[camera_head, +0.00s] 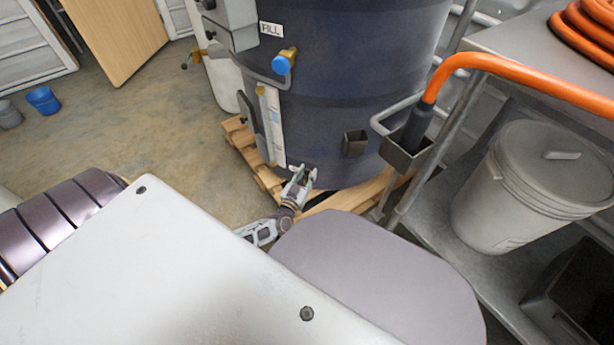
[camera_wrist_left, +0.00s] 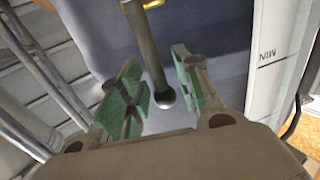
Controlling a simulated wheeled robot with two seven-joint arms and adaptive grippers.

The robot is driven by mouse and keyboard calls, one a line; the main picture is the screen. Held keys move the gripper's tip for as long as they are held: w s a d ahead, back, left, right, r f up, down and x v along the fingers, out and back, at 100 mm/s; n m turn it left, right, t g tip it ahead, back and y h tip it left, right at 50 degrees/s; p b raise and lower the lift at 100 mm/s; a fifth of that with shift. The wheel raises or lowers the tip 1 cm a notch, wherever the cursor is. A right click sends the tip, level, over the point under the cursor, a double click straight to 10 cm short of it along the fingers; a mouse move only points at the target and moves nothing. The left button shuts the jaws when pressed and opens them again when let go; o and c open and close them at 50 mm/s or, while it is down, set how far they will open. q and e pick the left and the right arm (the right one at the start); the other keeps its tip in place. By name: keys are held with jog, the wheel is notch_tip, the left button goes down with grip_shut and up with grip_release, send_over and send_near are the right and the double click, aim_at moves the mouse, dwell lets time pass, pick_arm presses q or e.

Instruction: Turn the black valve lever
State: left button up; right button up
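The black valve lever (camera_wrist_left: 147,55) is a dark rod with a rounded end in the left wrist view. It comes down from the top of the picture, and its end lies between the two green-padded fingers of my left gripper (camera_wrist_left: 156,68). The fingers are apart, with a visible gap on each side of the lever. In the head view my left gripper (camera_head: 301,174) is at the lower front of the dark blue tank (camera_head: 350,100), and I cannot make out the lever clearly there. My right gripper is not in view.
A white level strip (camera_head: 271,125) runs up the tank beside a blue-capped valve (camera_head: 283,62). The tank stands on a wooden pallet (camera_head: 240,135). At right, an orange hose (camera_head: 480,62) ends in a metal holder, and a lidded bucket (camera_head: 530,185) stands on a shelf. Open floor lies left.

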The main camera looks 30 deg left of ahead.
pick_arm(q)
jog(key=shift+w, duration=0.2)
grip_shut()
dwell(0.3)
